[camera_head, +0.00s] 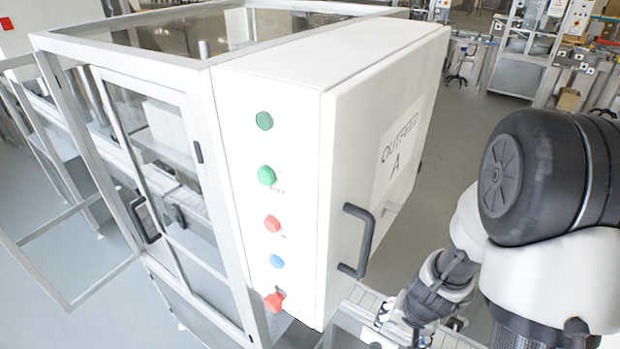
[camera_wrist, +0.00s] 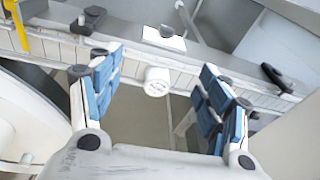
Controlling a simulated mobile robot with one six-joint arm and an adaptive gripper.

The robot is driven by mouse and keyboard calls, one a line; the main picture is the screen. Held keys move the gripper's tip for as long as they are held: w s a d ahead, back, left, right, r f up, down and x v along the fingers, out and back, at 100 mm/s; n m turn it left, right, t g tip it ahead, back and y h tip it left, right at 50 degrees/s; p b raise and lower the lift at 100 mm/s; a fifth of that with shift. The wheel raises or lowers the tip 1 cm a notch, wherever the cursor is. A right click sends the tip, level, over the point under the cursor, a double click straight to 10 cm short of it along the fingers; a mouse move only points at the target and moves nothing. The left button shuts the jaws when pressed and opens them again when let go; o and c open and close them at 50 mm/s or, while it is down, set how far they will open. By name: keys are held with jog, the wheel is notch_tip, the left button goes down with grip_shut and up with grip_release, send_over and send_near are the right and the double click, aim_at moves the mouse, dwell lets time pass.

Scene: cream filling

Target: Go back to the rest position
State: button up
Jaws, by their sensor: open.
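My gripper (camera_wrist: 162,68) is open in the wrist view, its two blue-padded fingers spread wide with nothing held between them. A small white round piece with faint dark marks (camera_wrist: 157,82) shows beyond the gap between the fingertips, at the side of a pale slatted conveyor (camera_wrist: 60,48). I cannot tell whether it is loose or a fixed part. In the head view my arm is at the right, and my gripper (camera_head: 392,312) is low beside the conveyor (camera_head: 362,298), partly hidden and small.
A white control cabinet (camera_head: 295,95) marked "OUTFEED A", with coloured buttons and a black handle (camera_head: 357,240), stands left of my arm. A glass-doored machine frame (camera_head: 195,80) adjoins it. Grey floor (camera_head: 455,130) is open behind.

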jog(key=a+r+n+t+y+b, duration=0.1)
jog(key=a+r+n+b, duration=0.1)
jog(key=a+r+b, duration=0.35)
jog(key=s+a+r+n+t+b, duration=0.1)
jog(key=s+r+n+b, duration=0.2)
jog(key=s+b, duration=0.8)
jog(key=s+r, duration=0.1)
jog(key=s, duration=0.3)
jog(key=shift+a+r+n+h, duration=0.15)
jog(key=shift+a+n+h, duration=0.05)
jog(key=shift+n+h, duration=0.2)
jog(key=shift+c, duration=0.2)
